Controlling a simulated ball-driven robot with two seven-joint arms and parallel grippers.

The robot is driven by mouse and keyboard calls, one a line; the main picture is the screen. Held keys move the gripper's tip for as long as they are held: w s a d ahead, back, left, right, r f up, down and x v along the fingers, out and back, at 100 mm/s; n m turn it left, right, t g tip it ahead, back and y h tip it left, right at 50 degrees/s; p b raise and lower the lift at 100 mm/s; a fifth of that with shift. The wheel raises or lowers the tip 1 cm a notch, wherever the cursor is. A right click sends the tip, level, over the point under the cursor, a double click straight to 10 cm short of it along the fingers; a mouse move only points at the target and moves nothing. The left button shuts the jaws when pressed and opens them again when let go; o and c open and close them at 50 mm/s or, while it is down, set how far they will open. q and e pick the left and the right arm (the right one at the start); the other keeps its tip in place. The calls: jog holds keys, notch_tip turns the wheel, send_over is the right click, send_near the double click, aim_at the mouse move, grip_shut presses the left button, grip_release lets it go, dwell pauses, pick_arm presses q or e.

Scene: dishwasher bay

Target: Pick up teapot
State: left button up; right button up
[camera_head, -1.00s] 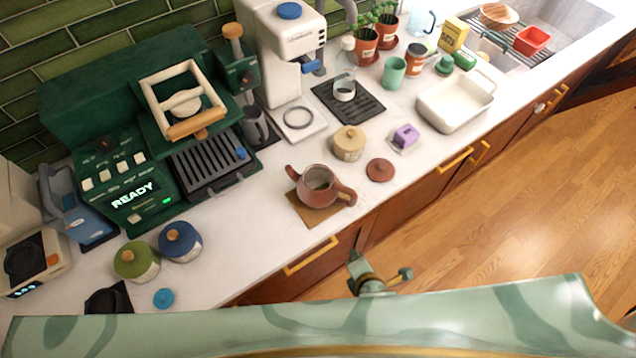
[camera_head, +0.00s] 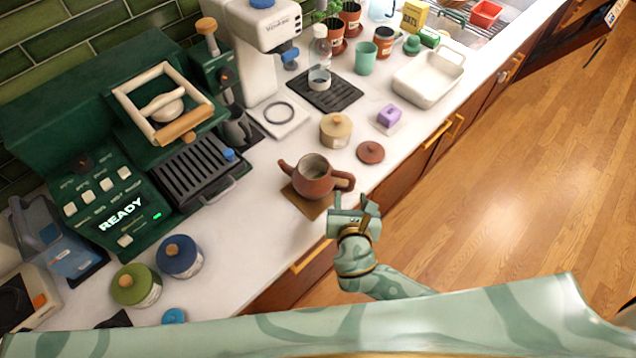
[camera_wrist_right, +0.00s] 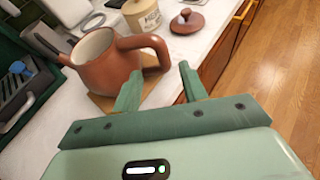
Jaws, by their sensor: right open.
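The brown teapot (camera_head: 313,179) stands upright, without its lid, on a brown square mat (camera_head: 298,201) near the counter's front edge. Its spout points left and its handle points right. The teapot also shows in the right wrist view (camera_wrist_right: 106,68), at upper left. A round brown lid (camera_head: 371,152) lies on the counter to its right. My right gripper (camera_head: 353,203) is open and empty, just in front of the handle and apart from it. Its two fingers (camera_wrist_right: 158,88) show in the right wrist view, below the handle. My left gripper is out of view.
A beige lidded jar (camera_head: 336,130) stands behind the teapot, with a purple block on a dish (camera_head: 389,116) farther right. The green coffee machine (camera_head: 130,140) fills the left. Green (camera_head: 137,286) and blue (camera_head: 180,257) jars stand front left.

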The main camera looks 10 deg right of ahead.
aim_at(351, 187)
jog(key=b+x, duration=0.1)
jog(key=x, duration=0.2)
jog(key=shift+w+d+f, duration=0.15)
jog(key=shift+w+d, duration=0.05)
jog(key=b+x, duration=0.4)
jog(key=shift+w+d+f, duration=0.15)
jog(key=shift+w+f, duration=0.05)
jog(key=shift+w+b, duration=0.25)
jog(key=shift+b, duration=0.05)
jog(key=shift+r, duration=0.15)
grip_shut()
